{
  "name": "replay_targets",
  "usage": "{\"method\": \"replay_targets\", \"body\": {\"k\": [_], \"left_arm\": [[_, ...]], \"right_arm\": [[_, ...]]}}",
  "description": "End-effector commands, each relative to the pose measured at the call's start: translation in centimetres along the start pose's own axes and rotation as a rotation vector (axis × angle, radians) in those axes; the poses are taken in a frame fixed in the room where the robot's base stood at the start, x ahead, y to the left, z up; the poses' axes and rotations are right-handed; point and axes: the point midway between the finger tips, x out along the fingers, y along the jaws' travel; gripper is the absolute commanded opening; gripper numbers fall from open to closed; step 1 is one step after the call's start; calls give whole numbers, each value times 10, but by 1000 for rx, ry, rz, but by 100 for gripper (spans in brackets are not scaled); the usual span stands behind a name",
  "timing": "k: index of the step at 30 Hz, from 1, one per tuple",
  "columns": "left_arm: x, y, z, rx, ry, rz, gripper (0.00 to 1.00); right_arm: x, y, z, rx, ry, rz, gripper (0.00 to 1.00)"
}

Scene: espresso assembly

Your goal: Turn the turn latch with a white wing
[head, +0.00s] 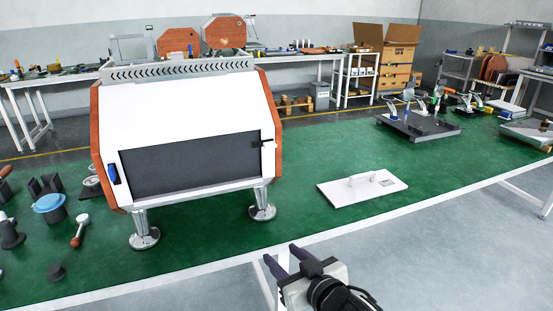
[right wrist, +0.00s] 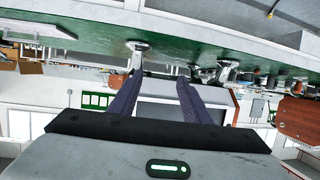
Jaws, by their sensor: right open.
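The espresso machine body (head: 185,110) stands on the green table on metal feet, with a dark front panel (head: 190,164). A small latch (head: 268,143) sits at the panel's upper right edge. It looks dark with a pale part, and is too small to tell the wing's angle. A blue latch (head: 112,174) is at the panel's left edge. My right gripper (head: 282,256) is open and empty in front of the table's near edge, below and apart from the machine. Its two dark fingers also show apart in the right wrist view (right wrist: 160,78). My left gripper is not in view.
A white plate (head: 362,198) with small upright parts lies right of the machine. A blue-topped jar (head: 49,207) and a tool with a reddish end (head: 80,230) lie at left. A dark fixture (head: 418,127) stands farther right. Green table between machine and plate is clear.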

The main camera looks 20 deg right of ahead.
Motion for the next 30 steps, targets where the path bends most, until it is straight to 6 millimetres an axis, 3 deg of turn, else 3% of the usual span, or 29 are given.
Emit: {"method": "replay_targets", "body": {"k": [1, 3, 6, 9, 12, 17, 30], "left_arm": [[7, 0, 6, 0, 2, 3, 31], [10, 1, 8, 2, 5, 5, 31], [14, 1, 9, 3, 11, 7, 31], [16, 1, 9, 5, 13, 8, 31], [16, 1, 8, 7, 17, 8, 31], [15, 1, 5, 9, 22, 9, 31], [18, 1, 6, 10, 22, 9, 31]], "right_arm": [[12, 10, -36, -11, 73, 21, 44], [18, 22, -82, -7, 149, 50, 44], [18, 35, -136, 2, 242, 85, 44], [15, 44, -173, 13, 306, 109, 44], [12, 49, -193, 19, 341, 121, 44], [21, 52, -205, 24, 354, 127, 44], [88, 61, -229, 23, 352, 126, 44]]}}
